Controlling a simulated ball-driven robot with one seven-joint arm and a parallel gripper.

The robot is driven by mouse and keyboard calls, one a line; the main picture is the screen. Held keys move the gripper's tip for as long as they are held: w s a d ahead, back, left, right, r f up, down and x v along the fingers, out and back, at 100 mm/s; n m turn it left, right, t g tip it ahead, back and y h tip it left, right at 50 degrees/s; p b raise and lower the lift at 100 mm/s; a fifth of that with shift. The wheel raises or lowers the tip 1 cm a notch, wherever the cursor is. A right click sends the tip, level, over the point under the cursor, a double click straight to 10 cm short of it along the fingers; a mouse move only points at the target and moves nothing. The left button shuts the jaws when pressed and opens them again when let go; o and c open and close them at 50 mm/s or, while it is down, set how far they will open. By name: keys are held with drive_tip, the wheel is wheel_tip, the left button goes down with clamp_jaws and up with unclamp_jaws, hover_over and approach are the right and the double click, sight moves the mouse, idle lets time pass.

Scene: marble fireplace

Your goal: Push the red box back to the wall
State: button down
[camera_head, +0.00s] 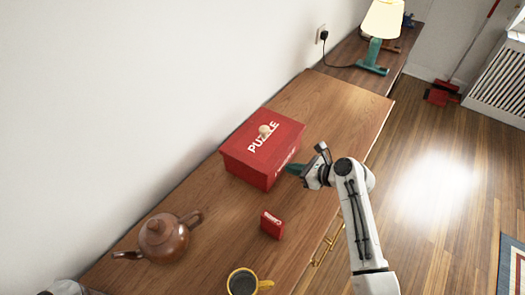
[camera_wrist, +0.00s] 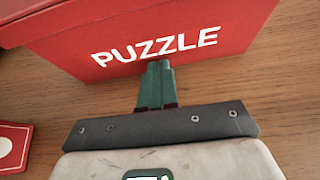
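The red box (camera_head: 263,150), marked PUZZLE, sits on the wooden cabinet top (camera_head: 325,103) near the white wall. A small light knob-like thing shows on its lid. In the wrist view the box's front side (camera_wrist: 190,45) fills the top of the picture. My gripper (camera_head: 290,169) is at the box's front side, on the side away from the wall. Its green fingers (camera_wrist: 158,70) are together with nothing between them, and the tips are at or very near the box's lower front. I cannot tell whether they touch it.
A small red packet (camera_head: 271,224) lies in front of the box. A brown teapot (camera_head: 165,237) and a yellow-rimmed mug (camera_head: 243,282) stand nearer. A lamp (camera_head: 382,25) stands beyond on another surface. The wall (camera_head: 150,90) runs behind the box.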

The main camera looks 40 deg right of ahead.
sight(285, 162)
drive_tip(key=shift+w+a, duration=0.3)
drive_tip(key=shift+w, duration=0.5)
drive_tip(key=shift+w+a, duration=0.25)
drive_tip(key=shift+w, duration=0.5)
drive_tip(key=shift+w+a, duration=0.3)
drive_tip(key=shift+w, duration=0.5)
drive_tip(key=shift+s+d+p, duration=0.3)
drive_tip(key=shift+s+p, duration=0.2)
drive_tip(key=shift+s, duration=0.3)
drive_tip(key=shift+s+d+p, duration=0.25)
drive_tip(key=shift+s+p, duration=0.25)
drive_tip(key=shift+s, duration=0.25)
drive_tip(key=shift+s+d+p, duration=0.3)
drive_tip(key=shift+s+p, duration=0.2)
drive_tip(key=shift+s, duration=0.3)
drive_tip(key=shift+r, duration=0.1)
wheel_tip(285, 162, up, 3)
drive_tip(key=p, duration=0.3)
drive_tip(key=shift+r, duration=2.4)
